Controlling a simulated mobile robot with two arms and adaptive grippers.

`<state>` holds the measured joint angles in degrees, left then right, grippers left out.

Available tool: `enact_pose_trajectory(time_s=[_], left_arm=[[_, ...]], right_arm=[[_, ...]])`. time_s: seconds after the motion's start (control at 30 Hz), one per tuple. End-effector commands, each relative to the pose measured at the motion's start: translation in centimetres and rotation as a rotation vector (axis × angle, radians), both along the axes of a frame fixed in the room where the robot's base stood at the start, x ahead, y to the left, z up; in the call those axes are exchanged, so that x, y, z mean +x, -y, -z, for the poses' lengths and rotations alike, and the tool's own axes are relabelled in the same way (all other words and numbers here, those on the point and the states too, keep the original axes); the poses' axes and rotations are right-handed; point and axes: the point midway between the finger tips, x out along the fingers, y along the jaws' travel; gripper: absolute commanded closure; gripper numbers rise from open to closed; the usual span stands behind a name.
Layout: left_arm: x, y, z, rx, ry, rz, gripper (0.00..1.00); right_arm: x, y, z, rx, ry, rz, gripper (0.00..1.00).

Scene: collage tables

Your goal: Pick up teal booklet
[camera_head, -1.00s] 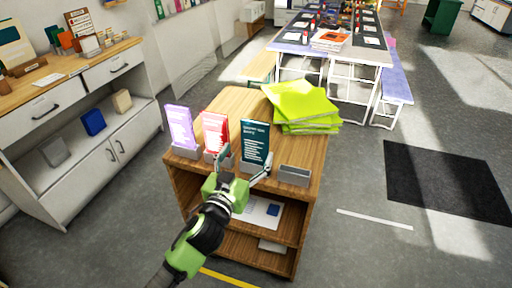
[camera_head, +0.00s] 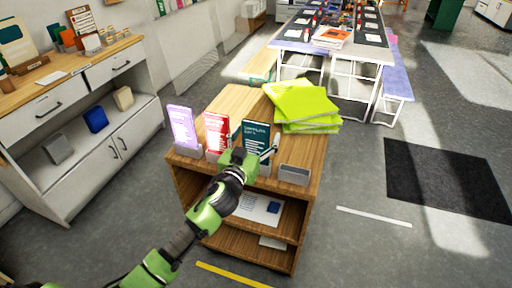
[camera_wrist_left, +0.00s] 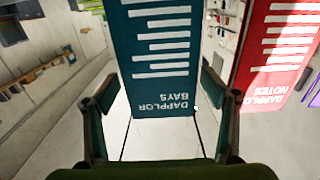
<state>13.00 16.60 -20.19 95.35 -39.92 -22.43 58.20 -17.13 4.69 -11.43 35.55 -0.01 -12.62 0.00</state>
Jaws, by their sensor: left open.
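The teal booklet (camera_head: 256,136) stands upright in a small grey holder on top of the wooden shelf unit. My left gripper (camera_head: 251,154) is in front of it, with its wrist covering the booklet's lower left part and its holder. In the left wrist view the teal booklet (camera_wrist_left: 165,50) appears upside down, with white text lines, ahead of and between the two open fingers. The left gripper (camera_wrist_left: 162,105) is open, and the fingers appear apart from the booklet's sides. My right gripper is not in view.
A red booklet (camera_head: 216,132) and a purple booklet (camera_head: 182,127) stand in holders to the left. An empty grey holder (camera_head: 294,175) is to the right. Lime-green folders (camera_head: 303,105) lie behind. The wooden unit (camera_head: 240,103) has open shelves below.

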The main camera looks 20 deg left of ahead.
Motion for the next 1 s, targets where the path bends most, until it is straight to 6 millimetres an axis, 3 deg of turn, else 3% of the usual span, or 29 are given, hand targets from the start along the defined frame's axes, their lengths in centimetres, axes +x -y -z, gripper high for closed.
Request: enact_pose_trajectory(time_s=[0.07,0.1,0.3,0.63,1.0], left_arm=[[0.0,0.0,0.0,0.0,0.0,0.0,0.22],[0.0,0.0,0.0,0.0,0.0,0.0,0.27],[-0.1,0.0,0.0,0.0,-0.001,0.0,0.78],[0.0,0.0,-0.9,0.001,0.003,-0.001,0.78],[-0.1,0.0,-7.8,0.001,0.005,0.001,0.78]], right_arm=[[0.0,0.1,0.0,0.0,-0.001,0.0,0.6],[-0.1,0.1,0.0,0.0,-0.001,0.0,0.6],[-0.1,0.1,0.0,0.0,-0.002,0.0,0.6],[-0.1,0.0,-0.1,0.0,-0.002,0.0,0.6],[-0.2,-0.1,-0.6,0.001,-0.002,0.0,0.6]])
